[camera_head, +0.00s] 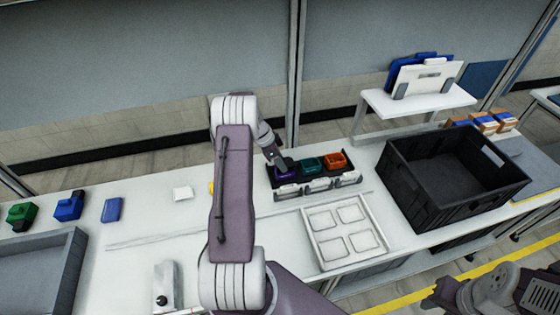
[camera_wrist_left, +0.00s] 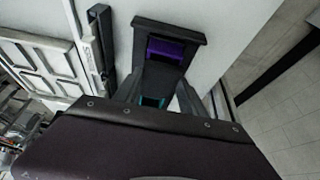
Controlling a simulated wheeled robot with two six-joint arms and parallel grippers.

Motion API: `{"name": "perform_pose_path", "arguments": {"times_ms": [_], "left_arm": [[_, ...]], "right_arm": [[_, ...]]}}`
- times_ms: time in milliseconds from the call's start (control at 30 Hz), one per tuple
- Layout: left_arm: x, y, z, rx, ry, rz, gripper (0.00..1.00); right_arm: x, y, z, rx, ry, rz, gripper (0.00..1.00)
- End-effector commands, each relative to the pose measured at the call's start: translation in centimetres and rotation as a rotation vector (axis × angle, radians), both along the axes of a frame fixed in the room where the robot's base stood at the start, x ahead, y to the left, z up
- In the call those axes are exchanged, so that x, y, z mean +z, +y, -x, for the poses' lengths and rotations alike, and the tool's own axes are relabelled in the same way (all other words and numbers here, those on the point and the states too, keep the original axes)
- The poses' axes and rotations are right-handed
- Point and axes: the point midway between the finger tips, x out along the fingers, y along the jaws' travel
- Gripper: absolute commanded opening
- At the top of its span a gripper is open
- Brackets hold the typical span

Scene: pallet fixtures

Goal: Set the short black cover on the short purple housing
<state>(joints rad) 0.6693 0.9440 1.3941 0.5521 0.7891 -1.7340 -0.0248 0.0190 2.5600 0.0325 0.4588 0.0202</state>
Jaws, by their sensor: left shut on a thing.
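The short purple housing (camera_head: 285,174) sits in the left place of a dark pallet fixture. My left gripper (camera_head: 276,160) is over it, reaching in from the left and partly hiding it. In the left wrist view the gripper (camera_wrist_left: 157,98) is shut on a dark piece, the short black cover (camera_wrist_left: 158,77), held between its fingers. Purple (camera_wrist_left: 165,51) shows inside a dark frame just beyond the cover. I cannot tell whether cover and housing touch. Part of my right arm shows at the lower right of the head view, without its fingertips.
A teal housing (camera_head: 312,165) and an orange housing (camera_head: 335,160) sit right of the purple one. A white tray (camera_head: 308,228) with square pockets lies in front. A large black crate (camera_head: 400,200) stands right. Green (camera_head: 22,215) and blue (camera_head: 69,206) parts lie far left.

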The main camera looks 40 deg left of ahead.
Motion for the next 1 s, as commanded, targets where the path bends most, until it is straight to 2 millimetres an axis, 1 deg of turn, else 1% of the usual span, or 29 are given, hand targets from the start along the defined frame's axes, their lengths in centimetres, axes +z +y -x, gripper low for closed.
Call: {"name": "perform_pose_path", "arguments": {"times_ms": [433,767,1000], "left_arm": [[-0.1,0.1,0.0,0.000,-0.001,-0.001,0.10],[0.0,0.0,0.0,0.000,0.000,0.000,0.10],[-0.3,0.0,0.0,0.000,0.000,0.000,0.10]], "right_arm": [[-0.7,0.0,0.0,0.000,0.000,0.000,0.36],[-0.7,0.0,0.0,0.000,0.000,0.000,0.36],[-1.0,0.0,0.0,0.000,0.000,0.000,0.36]]}}
